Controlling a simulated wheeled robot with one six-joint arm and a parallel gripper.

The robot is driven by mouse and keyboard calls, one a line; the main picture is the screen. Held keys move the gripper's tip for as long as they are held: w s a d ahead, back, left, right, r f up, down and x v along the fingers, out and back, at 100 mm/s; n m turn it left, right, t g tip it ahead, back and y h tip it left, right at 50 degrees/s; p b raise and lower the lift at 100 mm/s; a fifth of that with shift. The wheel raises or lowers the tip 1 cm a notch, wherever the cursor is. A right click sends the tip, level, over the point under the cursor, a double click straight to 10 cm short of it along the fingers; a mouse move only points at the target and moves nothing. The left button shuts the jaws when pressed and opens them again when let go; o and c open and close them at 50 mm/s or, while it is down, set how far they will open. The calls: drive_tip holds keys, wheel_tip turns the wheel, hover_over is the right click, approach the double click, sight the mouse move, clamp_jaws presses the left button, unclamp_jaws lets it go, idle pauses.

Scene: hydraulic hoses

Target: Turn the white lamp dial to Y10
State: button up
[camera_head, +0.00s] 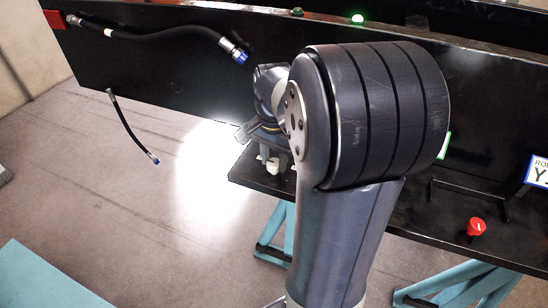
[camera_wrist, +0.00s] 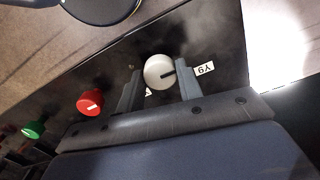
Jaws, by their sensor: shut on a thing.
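The white lamp dial (camera_wrist: 158,72) is round, with a dark pointer mark on its right side. In the wrist view the mark points roughly toward a white label (camera_wrist: 204,68) that appears to read Y9. Another label is mostly hidden below the dial, behind a finger, and I cannot read it. My gripper (camera_wrist: 159,76) has one finger on each side of the dial and is shut on it. In the head view the dial (camera_head: 272,166) is a small white piece below my gripper, near the left end of the black shelf.
A red knob (camera_wrist: 90,102) and a green knob (camera_wrist: 34,130) stand on the same panel. The red knob also shows in the head view (camera_head: 476,227). Black hoses (camera_head: 150,32) hang on the back panel. A bright light patch (camera_head: 212,175) lies on the floor. Teal supports (camera_head: 455,280) stand below.

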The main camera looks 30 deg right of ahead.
sight(274, 163)
drive_tip(key=o, duration=1)
drive_tip(key=shift+r, duration=0.1)
wheel_tip(274, 163, up, 11)
drive_tip(key=shift+f, duration=0.2)
wheel_tip(274, 163, down, 11)
drive_tip(key=shift+r, duration=0.1)
idle(0.4)
drive_tip(key=shift+n, duration=0.3)
